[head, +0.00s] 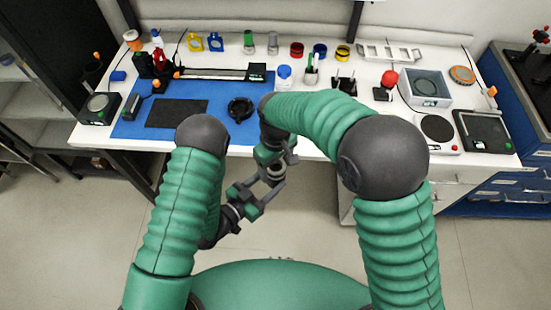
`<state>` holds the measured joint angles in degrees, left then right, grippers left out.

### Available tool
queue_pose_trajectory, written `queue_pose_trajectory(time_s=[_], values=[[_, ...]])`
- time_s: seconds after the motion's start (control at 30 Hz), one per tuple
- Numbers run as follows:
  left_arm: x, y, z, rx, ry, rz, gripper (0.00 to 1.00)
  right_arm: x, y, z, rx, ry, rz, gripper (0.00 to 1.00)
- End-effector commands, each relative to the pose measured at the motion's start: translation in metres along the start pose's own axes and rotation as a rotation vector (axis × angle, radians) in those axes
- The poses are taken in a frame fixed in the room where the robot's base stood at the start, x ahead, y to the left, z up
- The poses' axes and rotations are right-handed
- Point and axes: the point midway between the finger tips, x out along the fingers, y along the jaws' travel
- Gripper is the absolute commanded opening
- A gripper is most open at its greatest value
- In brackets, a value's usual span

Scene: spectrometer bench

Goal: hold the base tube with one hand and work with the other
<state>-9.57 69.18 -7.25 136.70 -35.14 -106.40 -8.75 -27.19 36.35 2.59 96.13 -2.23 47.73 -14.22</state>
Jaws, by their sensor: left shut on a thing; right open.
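My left gripper (262,190) is in front of the bench's front edge, over the floor. It is shut on a small grey and dark piece, probably the base tube (276,172), which is mostly hidden between the fingers. My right gripper (281,163) comes down from above, right by the left one. It is open and close to the held piece; I cannot tell whether they touch.
The white bench (310,140) carries a blue mat (215,118) with a black pad (177,114) and a round black holder (240,108). A scale (437,129) and boxes fill the right side. The floor below is clear.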

Motion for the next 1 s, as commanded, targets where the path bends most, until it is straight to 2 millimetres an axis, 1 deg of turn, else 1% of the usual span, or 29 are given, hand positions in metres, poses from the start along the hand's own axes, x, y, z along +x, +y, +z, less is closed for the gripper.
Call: queue_pose_trajectory(time_s=[0.23,0.7,0.73,0.77,0.9,0.93,1.0], values=[[0.0001,0.0,-0.0005,0.0,0.001,0.0,0.0,0.0007,0.0001,-0.0001,0.0,0.0,0.0,0.69],[0.0001,0.0,-0.0005,0.0,0.001,0.0,0.0,0.0004,0.0002,-0.0002,0.0,0.0,0.0,0.08],[0.0001,-0.0001,-0.0005,0.0,0.001,0.0,0.0,0.0004,0.0002,-0.0002,0.0,0.0,0.0,0.04],[0.0001,-0.0001,-0.0005,0.0,0.001,0.0,0.0,0.0004,0.0003,-0.0002,0.0,0.0,0.0,0.04],[0.0001,-0.0001,-0.0004,0.0,0.001,0.0,0.0,0.0004,0.0003,-0.0002,0.0,0.0,0.0,0.03],[0.0001,-0.0001,-0.0004,0.0,0.001,0.0,0.0,0.0004,0.0004,-0.0002,0.0,0.0,0.0,0.56],[0.0001,-0.0001,-0.0004,0.0,0.001,0.0,0.0,0.0004,0.0004,-0.0002,0.0,0.001,0.0,0.65]])
